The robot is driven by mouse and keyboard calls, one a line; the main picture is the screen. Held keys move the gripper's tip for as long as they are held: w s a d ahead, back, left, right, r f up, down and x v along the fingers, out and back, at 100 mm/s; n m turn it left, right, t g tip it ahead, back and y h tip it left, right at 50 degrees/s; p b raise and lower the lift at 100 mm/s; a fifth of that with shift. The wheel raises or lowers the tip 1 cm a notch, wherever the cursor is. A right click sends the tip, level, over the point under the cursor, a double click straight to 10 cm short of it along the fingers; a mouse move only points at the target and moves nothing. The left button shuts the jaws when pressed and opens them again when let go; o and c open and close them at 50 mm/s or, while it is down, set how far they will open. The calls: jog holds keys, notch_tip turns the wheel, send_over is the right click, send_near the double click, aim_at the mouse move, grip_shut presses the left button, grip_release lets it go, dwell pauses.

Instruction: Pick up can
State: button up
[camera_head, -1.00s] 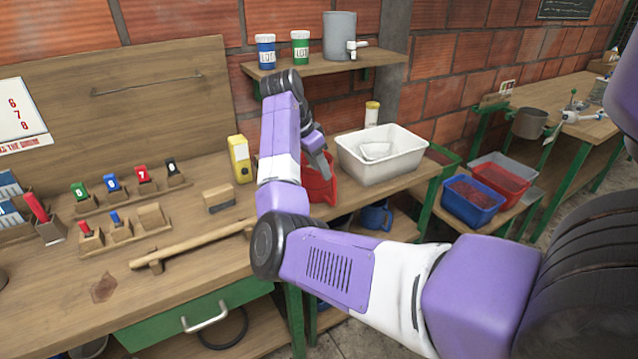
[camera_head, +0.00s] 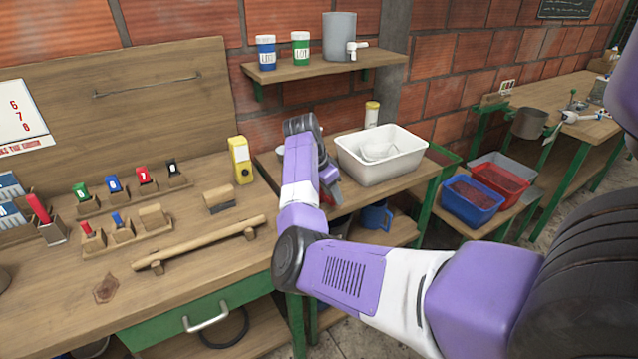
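Two can-like containers with white lids stand upright on the wall shelf: a blue one (camera_head: 266,52) and a green one (camera_head: 301,48). Which one counts as the can is not clear from the view. My gripper (camera_head: 333,190) is low over the side table, well below the shelf, left of the white basin. A red container (camera_head: 338,206) shows partly beside and below it, mostly hidden by my arm. The fingers are small and partly hidden, so I cannot tell whether they are open or hold anything.
The shelf (camera_head: 325,66) also bears a grey tank with a tap (camera_head: 339,36). A white basin (camera_head: 381,168) and a small yellow-lidded jar (camera_head: 371,115) stand on the side table. The workbench at left holds small coloured blocks and a wooden rail (camera_head: 200,245). A yellow box (camera_head: 240,160) stands near its back.

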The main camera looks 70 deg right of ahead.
grip_shut()
jog(key=shift+r, duration=0.1)
dwell(1.2)
jog(key=shift+w+d+r, duration=0.1)
